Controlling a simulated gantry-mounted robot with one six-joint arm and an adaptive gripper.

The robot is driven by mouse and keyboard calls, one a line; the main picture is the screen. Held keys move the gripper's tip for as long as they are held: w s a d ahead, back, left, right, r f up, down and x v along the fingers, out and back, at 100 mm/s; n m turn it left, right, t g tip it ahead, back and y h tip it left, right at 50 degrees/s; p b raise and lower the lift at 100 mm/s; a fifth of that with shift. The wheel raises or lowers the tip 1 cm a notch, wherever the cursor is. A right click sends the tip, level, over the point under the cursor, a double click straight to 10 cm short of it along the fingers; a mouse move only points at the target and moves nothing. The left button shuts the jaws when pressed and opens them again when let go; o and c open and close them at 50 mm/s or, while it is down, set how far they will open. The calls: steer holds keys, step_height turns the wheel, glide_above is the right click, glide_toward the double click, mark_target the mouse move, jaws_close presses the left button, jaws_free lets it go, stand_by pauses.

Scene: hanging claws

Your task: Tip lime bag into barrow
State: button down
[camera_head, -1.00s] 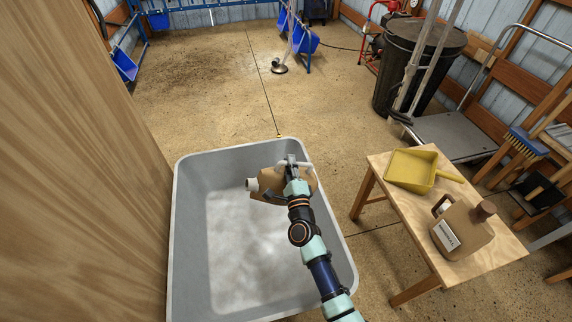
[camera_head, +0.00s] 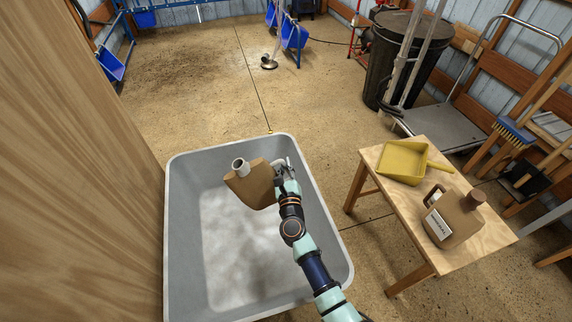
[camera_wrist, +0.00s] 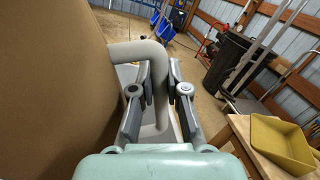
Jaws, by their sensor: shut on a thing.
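The lime bag (camera_head: 254,186) looks like a tan jug-like container with a pale spout and a pale grey handle. My gripper (camera_head: 282,170) is shut on its handle and holds it over the barrow (camera_head: 180,250), a grey tub. The spout points up and a little left, and the bag is only slightly tilted. In the wrist view, the fingers of my gripper (camera_wrist: 160,85) close around the handle, and the bag's side (camera_wrist: 55,90) fills the left. A whitish patch covers the barrow's floor. I see nothing falling from the spout.
A wooden panel (camera_head: 80,180) stands close at the barrow's left. A small wooden table (camera_head: 480,240) at the right holds a yellow dustpan (camera_head: 402,162) and another brown jug (camera_head: 453,220). A black bin (camera_head: 400,65) stands behind.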

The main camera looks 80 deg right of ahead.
steer(key=w+f+m+b, duration=0.1)
steer(key=f+m+b, duration=0.1)
steer(key=f, duration=0.1)
steer(key=w+a+f+m+b, duration=0.1)
steer(key=f+m+b, duration=0.1)
steer(key=shift+w+a+f+y, duration=0.1)
steer(key=shift+w+f+y, duration=0.2)
steer(key=shift+y, duration=0.1)
steer(key=shift+w+f, duration=0.1)
